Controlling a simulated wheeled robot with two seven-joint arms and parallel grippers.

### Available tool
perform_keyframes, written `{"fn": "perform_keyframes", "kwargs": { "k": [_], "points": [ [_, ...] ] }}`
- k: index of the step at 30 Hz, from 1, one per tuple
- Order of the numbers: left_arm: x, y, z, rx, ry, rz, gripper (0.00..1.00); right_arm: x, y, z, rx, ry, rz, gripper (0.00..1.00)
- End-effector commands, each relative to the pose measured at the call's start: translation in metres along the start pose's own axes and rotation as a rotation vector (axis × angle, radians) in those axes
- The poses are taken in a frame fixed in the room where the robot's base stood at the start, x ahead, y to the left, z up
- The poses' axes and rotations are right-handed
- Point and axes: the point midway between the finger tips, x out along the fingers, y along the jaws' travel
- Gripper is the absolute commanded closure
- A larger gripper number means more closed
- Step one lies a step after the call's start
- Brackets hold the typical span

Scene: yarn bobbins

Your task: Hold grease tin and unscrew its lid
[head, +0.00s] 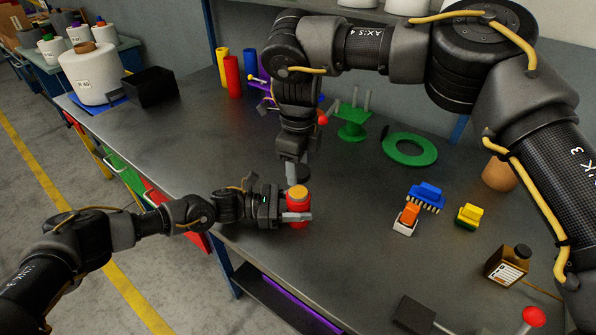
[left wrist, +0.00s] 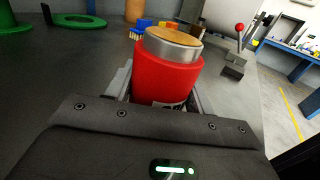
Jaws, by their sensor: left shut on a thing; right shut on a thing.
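The grease tin (head: 298,212) is a red cylinder, upright at the table's front edge. My left gripper (head: 292,217) is shut around its body from the left. In the left wrist view the tin (left wrist: 166,80) stands between the fingers, with a silver neck ring and a tan top. My right gripper (head: 296,176) points down just above the tin and is shut on a small grey piece, apparently the lid, largely hidden by the fingers. No right finger shows on the tin's top in the left wrist view.
A blue brush (head: 427,197), an orange-and-white item (head: 406,218) and a yellow-green brush (head: 470,216) lie to the right. A green ring (head: 410,150) and a green stand (head: 352,127) are behind. The table's left middle is clear.

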Motion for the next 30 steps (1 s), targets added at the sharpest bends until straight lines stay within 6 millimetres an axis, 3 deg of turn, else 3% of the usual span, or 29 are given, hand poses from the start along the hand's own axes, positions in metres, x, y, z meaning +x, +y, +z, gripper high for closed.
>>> {"fn": "perform_keyframes", "kwargs": {
  "k": [3,4,9,20,30],
  "points": [
    [0.0,0.0,0.0,0.0,0.0,0.0,1.0,0.001,0.0,0.0,0.0,0.0,0.001,0.78],
    [0.0,0.0,0.0,0.0,0.0,0.0,0.43,0.001,0.0,0.0,0.0,0.0,0.0,0.78],
    [0.0,0.0,0.0,0.0,0.0,0.0,0.22,0.001,0.0,0.0,0.0,0.0,0.001,0.78],
    [-0.007,0.0,-0.001,0.0,0.0,0.001,0.22,0.004,0.0,0.0,0.0,0.001,0.001,0.78],
    [-0.071,0.001,-0.004,0.002,0.001,0.003,0.22,0.026,0.0,0.0,0.0,0.0,0.001,0.78]
  ]
}}
